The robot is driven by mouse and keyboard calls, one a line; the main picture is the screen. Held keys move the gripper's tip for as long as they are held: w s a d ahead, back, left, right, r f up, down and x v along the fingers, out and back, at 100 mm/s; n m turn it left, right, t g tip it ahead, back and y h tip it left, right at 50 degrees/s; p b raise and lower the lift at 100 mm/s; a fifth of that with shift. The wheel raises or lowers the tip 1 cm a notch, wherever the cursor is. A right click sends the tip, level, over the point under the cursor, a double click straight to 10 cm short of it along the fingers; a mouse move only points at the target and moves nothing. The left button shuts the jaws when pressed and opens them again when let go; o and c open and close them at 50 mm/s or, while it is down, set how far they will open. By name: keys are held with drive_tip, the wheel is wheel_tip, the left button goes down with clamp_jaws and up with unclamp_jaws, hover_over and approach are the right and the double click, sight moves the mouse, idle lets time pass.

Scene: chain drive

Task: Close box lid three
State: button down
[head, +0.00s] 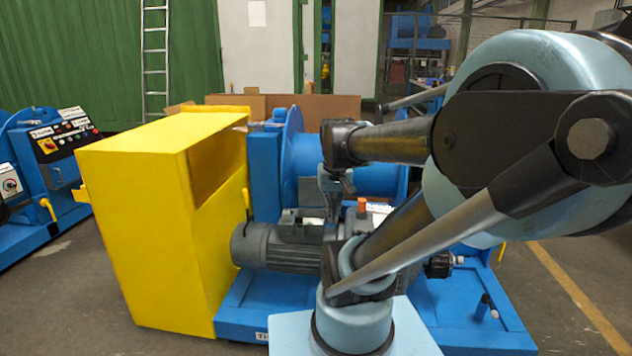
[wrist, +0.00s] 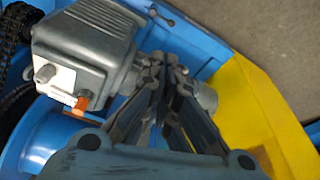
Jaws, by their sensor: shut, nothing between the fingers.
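A large yellow box-like cover (head: 165,190) stands at the left end of a blue machine (head: 265,190) in the head view, with an opening on its upper right side. Part of it shows in the wrist view as a yellow panel (wrist: 255,105) at the right. A white label (head: 262,336) on the blue base starts with "TH"; the rest is hidden by my body. I cannot tell which part is the lid. My gripper (head: 333,212) points down above the motor area, right of the yellow cover. In the wrist view my gripper (wrist: 165,65) is shut and empty near a grey housing.
A grey motor (head: 275,247) lies on the blue base. The grey housing (wrist: 85,50) carries an orange part (wrist: 82,103). A dark chain (wrist: 12,55) runs at the wrist view's left. Another blue machine (head: 45,170) stands at far left; open floor lies between.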

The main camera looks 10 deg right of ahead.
drive_tip(key=w+d+r+m, duration=0.1)
drive_tip(key=w+r, duration=0.1)
drive_tip(key=w, duration=1.1)
drive_tip(key=w+d+r+m, duration=0.1)
drive_tip(key=w+r, duration=0.1)
drive_tip(key=w, duration=1.2)
drive_tip(key=w+d+r, duration=0.1)
drive_tip(key=w+r, duration=0.2)
drive_tip(key=w, duration=1)
drive_tip(key=w+d+f+m+t+h, duration=0.15)
drive_tip(key=w+f, duration=0.45)
drive_tip(key=w, duration=0.7)
wheel_tip(320, 180, down, 9)
drive_tip(key=s, duration=0.1)
drive_tip(key=shift+s, duration=0.2)
drive_tip(key=shift+y, duration=0.25)
